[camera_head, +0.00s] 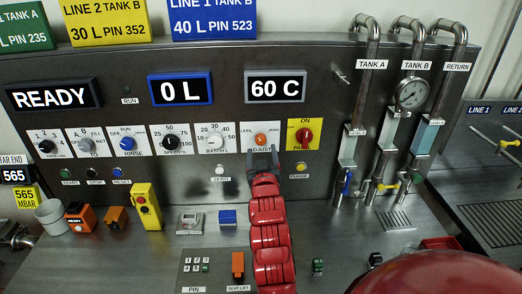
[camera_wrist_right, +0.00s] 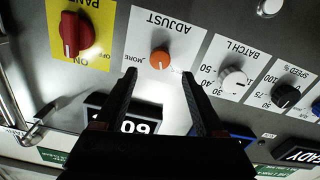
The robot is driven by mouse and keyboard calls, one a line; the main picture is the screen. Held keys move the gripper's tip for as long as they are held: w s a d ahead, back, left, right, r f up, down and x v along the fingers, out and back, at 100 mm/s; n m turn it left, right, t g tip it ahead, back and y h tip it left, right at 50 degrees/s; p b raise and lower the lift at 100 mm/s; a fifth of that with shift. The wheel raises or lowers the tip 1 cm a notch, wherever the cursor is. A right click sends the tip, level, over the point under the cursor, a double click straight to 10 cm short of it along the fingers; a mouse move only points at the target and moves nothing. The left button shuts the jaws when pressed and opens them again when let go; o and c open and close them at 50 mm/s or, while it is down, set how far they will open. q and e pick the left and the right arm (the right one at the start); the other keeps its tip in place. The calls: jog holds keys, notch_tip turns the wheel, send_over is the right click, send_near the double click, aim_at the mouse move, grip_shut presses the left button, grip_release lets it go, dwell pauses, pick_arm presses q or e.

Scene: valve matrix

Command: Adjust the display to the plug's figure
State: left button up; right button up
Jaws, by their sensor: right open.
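The display reading "60 C" (camera_head: 276,87) is on the panel's upper middle. The display "0 L" (camera_head: 180,88) is left of it and "READY" (camera_head: 52,95) further left. The orange adjust knob (camera_head: 260,140), on a white plate marked LESS and MORE, is below "60 C". It also shows in the right wrist view (camera_wrist_right: 161,60). My right gripper (camera_head: 262,156) is open just below the knob in the head view; in the wrist view its fingertips (camera_wrist_right: 159,76) straddle the line to the knob, with no clear contact. I cannot make out which thing is the plug.
A red PANEL knob (camera_head: 303,136) on a yellow plate is close right of the adjust knob; the BATCH L knob (camera_head: 215,139) is left. Pipes with a gauge (camera_head: 411,93) stand at right. Tags reading 565 (camera_head: 15,176) and 565 MBAR (camera_head: 24,198) are at far left.

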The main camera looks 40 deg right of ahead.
jog(key=p+v, duration=1.1)
jog(key=shift+s+a, duration=0.3)
jog(key=shift+f, duration=0.1)
